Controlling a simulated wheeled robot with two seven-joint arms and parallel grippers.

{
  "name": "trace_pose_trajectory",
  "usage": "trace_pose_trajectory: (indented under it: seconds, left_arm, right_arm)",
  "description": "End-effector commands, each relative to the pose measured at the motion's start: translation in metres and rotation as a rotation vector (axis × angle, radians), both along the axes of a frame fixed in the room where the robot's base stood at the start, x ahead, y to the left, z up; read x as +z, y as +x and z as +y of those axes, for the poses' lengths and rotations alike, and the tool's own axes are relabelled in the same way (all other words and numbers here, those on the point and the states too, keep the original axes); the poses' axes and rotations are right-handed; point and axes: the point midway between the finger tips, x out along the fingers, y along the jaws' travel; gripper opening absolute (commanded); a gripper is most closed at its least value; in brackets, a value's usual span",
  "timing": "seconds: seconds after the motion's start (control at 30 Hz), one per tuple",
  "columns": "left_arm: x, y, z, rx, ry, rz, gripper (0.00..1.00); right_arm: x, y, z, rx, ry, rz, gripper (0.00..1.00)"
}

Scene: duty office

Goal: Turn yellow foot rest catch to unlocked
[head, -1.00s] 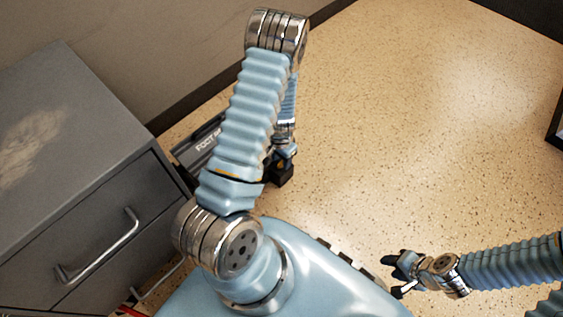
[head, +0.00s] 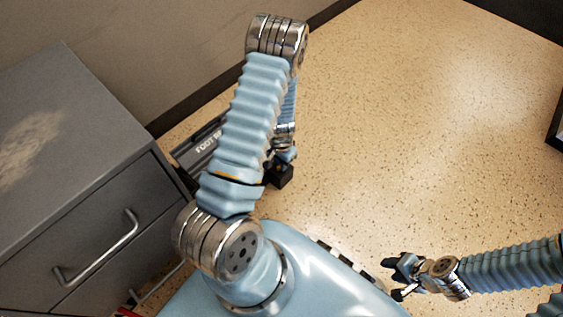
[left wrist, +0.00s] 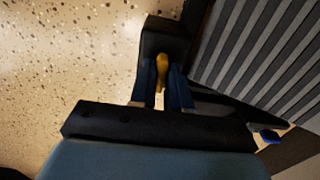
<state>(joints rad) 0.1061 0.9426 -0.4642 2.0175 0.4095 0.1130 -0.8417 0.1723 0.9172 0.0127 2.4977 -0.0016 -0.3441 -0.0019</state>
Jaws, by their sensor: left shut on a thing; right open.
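The yellow catch (left wrist: 162,68) shows in the left wrist view as a small upright lever against a black housing (left wrist: 168,38) at the side of the foot rest. My left gripper (left wrist: 163,88) is shut on the catch, one dark finger on each side of it. In the head view the dark foot rest (head: 203,148), with lettering on its edge, lies on the floor mostly behind my left arm. The catch is hidden there. My right gripper (head: 398,278) is open and empty above the floor at the lower right.
The foot rest's ribbed grey top (left wrist: 262,45) fills the right of the left wrist view. A grey drawer cabinet (head: 75,165) with metal handles stands at the left, by the wall.

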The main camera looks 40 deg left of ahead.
Motion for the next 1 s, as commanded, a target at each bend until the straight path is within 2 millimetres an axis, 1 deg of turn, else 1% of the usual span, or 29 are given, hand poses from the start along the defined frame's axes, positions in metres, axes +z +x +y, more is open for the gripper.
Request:
trace_pose_trajectory:
  seconds: [0.17,0.37,1.0]
  left_arm:
    - [0.0002,-0.0002,0.0,0.061,0.0,0.0,0.0]
    - [0.0004,-0.0003,-0.0001,0.201,0.0,0.001,0.0]
    - [0.0009,-0.0003,-0.0003,0.805,0.0,0.001,0.0]
  right_arm:
    - [0.0005,0.0,0.0,0.0,0.0,0.0,0.43]
    - [0.0015,-0.0001,0.0,0.0,0.0,0.0,0.43]
    - [0.0072,-0.0004,0.0002,0.001,0.0,0.002,0.43]
